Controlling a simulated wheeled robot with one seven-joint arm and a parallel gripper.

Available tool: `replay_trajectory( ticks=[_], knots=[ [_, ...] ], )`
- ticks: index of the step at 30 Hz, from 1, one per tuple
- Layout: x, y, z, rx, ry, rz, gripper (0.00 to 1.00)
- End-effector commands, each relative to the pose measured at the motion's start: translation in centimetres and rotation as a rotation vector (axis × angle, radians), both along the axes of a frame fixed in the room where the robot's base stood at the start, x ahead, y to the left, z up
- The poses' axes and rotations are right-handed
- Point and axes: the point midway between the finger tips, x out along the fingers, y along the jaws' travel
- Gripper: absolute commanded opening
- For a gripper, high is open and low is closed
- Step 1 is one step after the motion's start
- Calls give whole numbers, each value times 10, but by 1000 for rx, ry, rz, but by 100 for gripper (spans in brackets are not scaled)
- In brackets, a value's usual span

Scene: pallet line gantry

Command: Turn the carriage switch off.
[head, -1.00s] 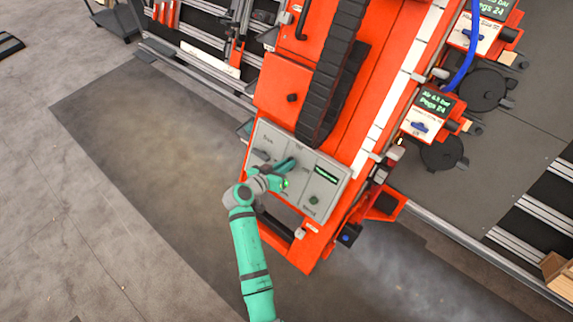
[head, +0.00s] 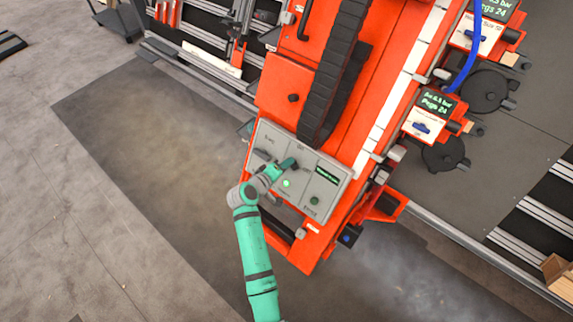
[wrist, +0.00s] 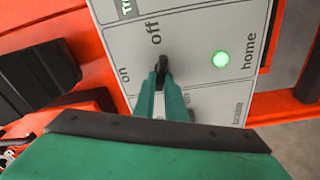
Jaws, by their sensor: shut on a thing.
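The grey control panel (head: 268,135) sits on the end of the orange carriage. In the wrist view the black carriage switch (wrist: 161,66) stands on the panel (wrist: 185,40), its visible end in line with the word "off"; "on" is printed to its left. My gripper (wrist: 161,84) is shut on the switch, with one teal finger on each side. The fingers hide its lower part. In the head view my gripper (head: 290,163) is at the middle of the panel and covers the switch.
A lit green light (wrist: 221,59) labelled "home" is right of the switch, and a display (head: 327,175) with green text is on the panel. A black cable chain (head: 333,75) runs above the panel. Dark floor matting (head: 150,150) lies clear to the left.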

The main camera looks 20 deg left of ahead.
Motion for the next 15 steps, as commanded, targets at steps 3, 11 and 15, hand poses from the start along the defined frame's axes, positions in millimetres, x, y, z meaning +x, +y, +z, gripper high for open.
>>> replay_trajectory(
  ticks=[3, 11, 15],
  knots=[
    [1, 0, 1, -76, 25, 44, 0],
    [1, 1, -1, -208, 74, 119, 0],
    [1, 0, -1, -252, 89, 143, 0]
  ],
)
